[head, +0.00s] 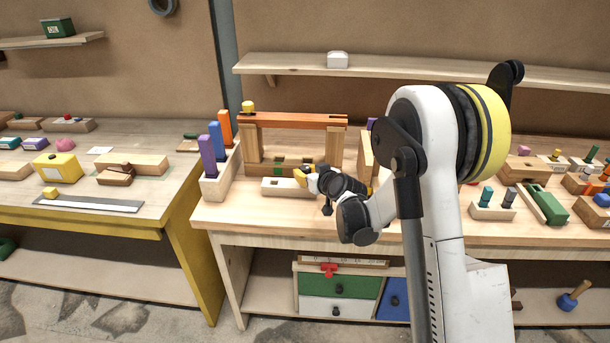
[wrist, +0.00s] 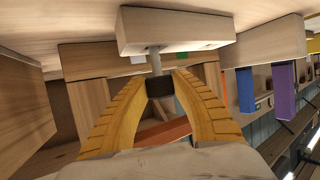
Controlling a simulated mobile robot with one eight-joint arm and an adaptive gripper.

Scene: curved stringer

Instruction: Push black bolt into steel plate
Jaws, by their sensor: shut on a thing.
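My gripper (wrist: 160,84) has its two yellow fingers shut on the black bolt (wrist: 160,86). The bolt's dark head is between the fingertips. Its grey shank points away from the gripper and meets the edge of a pale block (wrist: 178,30); how deep it sits is hidden. In the head view my gripper (head: 304,176) is at the right end of this pale block (head: 283,188), on the workbench under a wooden arch. The bolt is hidden there by the gripper. I cannot make out a clear steel plate at the block.
The wooden arch with an orange top beam (head: 292,119) stands close behind my gripper. A rack with purple, blue and orange upright pieces (head: 216,142) is to the left. Bare bench (head: 250,217) lies in front. Several blocks and pegs stand on the right.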

